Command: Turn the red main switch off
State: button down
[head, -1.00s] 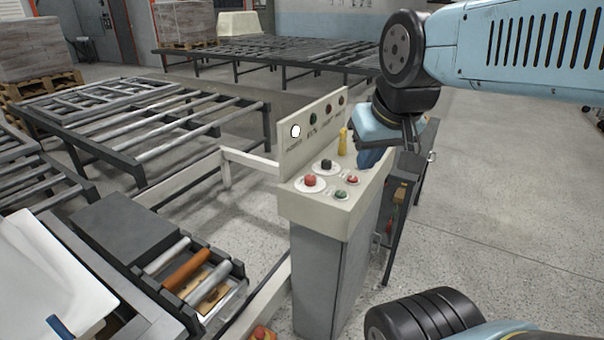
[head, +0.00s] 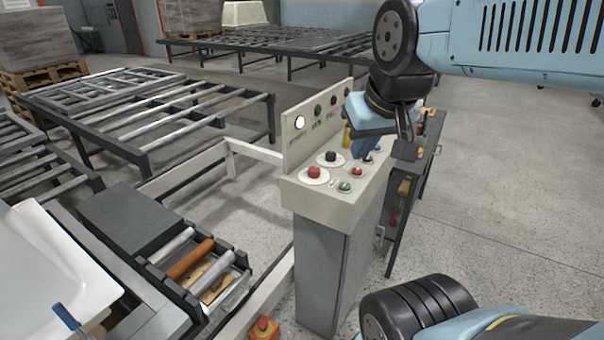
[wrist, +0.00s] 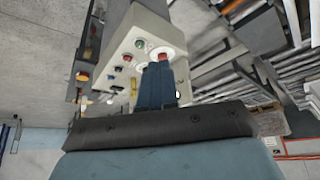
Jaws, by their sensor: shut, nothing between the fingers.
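The control console (head: 318,200) has a sloping cream top with several knobs and buttons. A large red knob (head: 314,172) sits on a round white plate at its front left, and a smaller red button (head: 357,171) sits to its right. I cannot tell from labels which is the main switch. My gripper (head: 360,153) is shut and empty, its blue fingers pointing down over the console's right part. In the wrist view, my fingers (wrist: 154,72) partly cover the large red knob's (wrist: 163,55) plate; contact cannot be told.
A black knob (head: 330,158) on a white plate, a green button (head: 344,186) and a yellow handle (head: 346,137) stand close by. An upright panel (head: 300,142) rises behind the knobs. A roller conveyor (head: 195,262) lies left, and open floor (head: 500,190) lies right.

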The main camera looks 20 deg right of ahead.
aim_at(313, 172)
jog(key=u, duration=0.55)
jog(key=k, duration=1.35)
jog(key=z, duration=0.45)
jog(key=i, duration=1)
jog(key=u, duration=0.1)
